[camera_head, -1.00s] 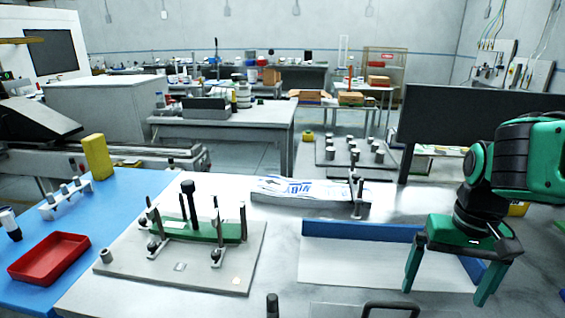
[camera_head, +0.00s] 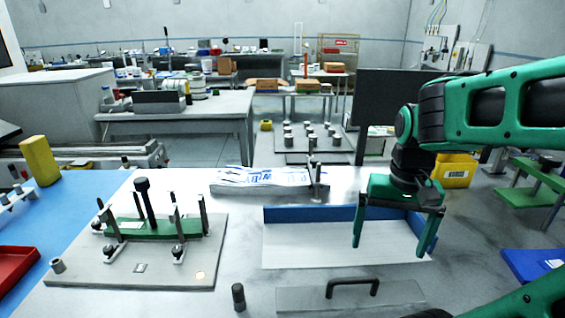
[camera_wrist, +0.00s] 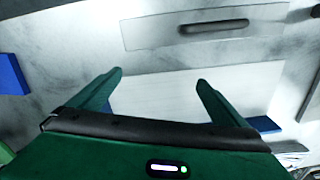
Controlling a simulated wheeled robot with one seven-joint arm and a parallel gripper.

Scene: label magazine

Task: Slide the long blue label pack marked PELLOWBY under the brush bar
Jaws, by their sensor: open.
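A long pale pack (camera_head: 240,177) with blue print lies across the back of the grey table. Its lettering ends in what looks like BY, but I cannot read the full name. A thin upright post (camera_head: 318,183) stands at its right end. I cannot clearly make out the brush bar. A plate (camera_head: 190,262) at left carries several posts around a green strip (camera_head: 150,228). My gripper (camera_head: 392,246) is open and empty, fingers down over a white tray (camera_head: 310,247) with a blue back wall (camera_head: 320,213). Its spread fingers also show in the wrist view (camera_wrist: 160,77).
A clear plate with a black handle (camera_head: 352,283) lies in front of the tray. A blue item (camera_head: 532,264) with a white patch is at the right edge. A yellow bin (camera_head: 455,170) stands behind my arm. A dark panel (camera_head: 395,100) rises at back. A red tray (camera_head: 14,265) is at left.

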